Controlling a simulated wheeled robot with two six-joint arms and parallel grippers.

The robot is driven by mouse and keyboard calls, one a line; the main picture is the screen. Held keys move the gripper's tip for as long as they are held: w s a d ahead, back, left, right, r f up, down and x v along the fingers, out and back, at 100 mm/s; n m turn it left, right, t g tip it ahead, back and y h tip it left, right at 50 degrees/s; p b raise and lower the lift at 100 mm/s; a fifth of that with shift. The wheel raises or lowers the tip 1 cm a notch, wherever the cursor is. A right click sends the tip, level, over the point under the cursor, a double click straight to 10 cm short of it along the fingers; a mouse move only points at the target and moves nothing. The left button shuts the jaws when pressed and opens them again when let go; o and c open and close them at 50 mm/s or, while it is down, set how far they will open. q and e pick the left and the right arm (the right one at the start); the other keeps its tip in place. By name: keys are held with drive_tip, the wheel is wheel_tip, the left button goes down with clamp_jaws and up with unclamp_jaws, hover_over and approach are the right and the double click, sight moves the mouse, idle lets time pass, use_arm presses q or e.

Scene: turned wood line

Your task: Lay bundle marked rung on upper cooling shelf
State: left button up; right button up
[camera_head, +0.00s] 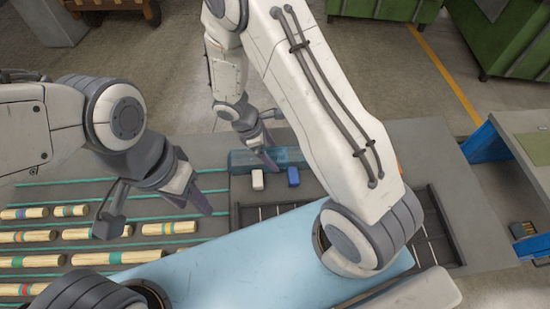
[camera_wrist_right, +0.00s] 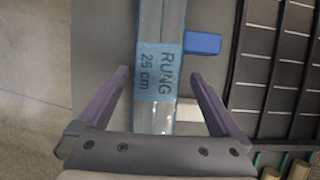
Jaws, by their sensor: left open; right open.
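The rung bundle (camera_wrist_right: 159,85), a long blue-wrapped bar labelled "RUNG 25 cm", lies between the spread fingers of my right gripper (camera_wrist_right: 160,76) in the right wrist view. In the head view the bundle (camera_head: 290,155) lies on the grey bench, with my open right gripper (camera_head: 268,138) at it; contact cannot be told. My left gripper (camera_head: 157,220) is open and empty above the wooden pieces. A dark wire rack (camera_head: 440,232) shows at the right, partly hidden by my arm; I cannot tell whether it is the upper cooling shelf.
A white block (camera_head: 257,180) and a blue block (camera_head: 293,177) sit beside the bundle. Turned wooden pieces (camera_head: 28,236) with coloured bands lie in rows between teal rails at the left. Green bins (camera_head: 505,40) stand at the back right. Bare bench (camera_head: 470,195) shows at the right.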

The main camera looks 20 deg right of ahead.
sight(273, 155)
drive_tip(key=shift+x, duration=1.95)
drive_tip(key=shift+w+a, duration=0.1)
drive_tip(key=shift+w, duration=0.1)
clamp_jaws()
drive_tip(key=shift+r, duration=0.1)
drive_tip(key=shift+w+r, duration=0.1)
drive_tip(key=shift+r, duration=0.55)
wheel_tip(273, 155, up, 2)
drive_tip(key=shift+r, duration=0.2)
drive_tip(key=s+d+r+b, duration=0.2)
drive_tip(key=s+d+r, duration=0.5)
drive_tip(key=s, duration=0.2)
drive_tip(key=shift+d, duration=0.35)
